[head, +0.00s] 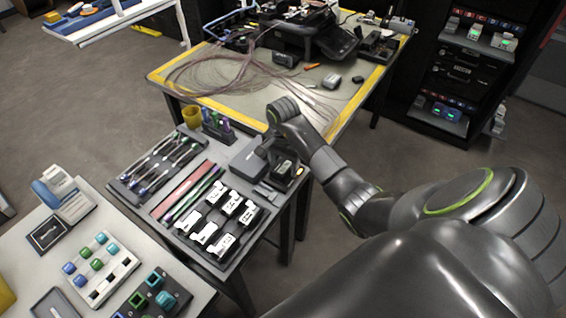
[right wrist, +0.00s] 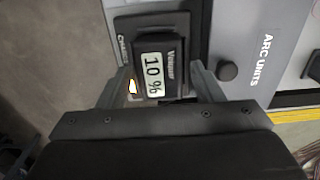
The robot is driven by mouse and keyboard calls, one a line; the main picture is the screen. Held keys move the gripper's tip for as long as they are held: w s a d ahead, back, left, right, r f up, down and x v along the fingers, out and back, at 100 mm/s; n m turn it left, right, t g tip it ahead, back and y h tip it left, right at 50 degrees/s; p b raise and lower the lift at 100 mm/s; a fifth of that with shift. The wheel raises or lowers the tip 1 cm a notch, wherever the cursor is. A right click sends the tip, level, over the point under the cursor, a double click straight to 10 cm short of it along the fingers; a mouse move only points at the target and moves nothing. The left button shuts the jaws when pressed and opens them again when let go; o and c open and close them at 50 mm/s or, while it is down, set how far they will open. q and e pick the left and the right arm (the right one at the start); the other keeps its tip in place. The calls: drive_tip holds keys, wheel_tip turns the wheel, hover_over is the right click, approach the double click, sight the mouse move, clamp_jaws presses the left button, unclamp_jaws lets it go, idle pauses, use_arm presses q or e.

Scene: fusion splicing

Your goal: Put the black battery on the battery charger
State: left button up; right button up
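In the head view the right gripper (head: 277,150) points down over the battery (head: 286,167) and charger (head: 295,182) at the tool table's right corner. The left gripper is not in view.
A grey box labelled ARC UNITS (right wrist: 265,40) stands right beside the charger. The same table (head: 243,268) holds tools, pens and several white devices. A yellow-edged bench (head: 225,90) with fibres lies behind. A white table (head: 60,268) is at front left.

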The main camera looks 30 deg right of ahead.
sight(283, 166)
drive_tip(key=shift+o, duration=0.7)
drive_tip(key=shift+f, duration=0.1)
drive_tip(key=shift+r, duration=0.3)
wheel_tip(283, 166, up, 7)
drive_tip(key=shift+f+p, duration=0.15)
drive_tip(key=shift+p, duration=0.45)
wheel_tip(283, 166, up, 10)
drive_tip(key=p, duration=1)
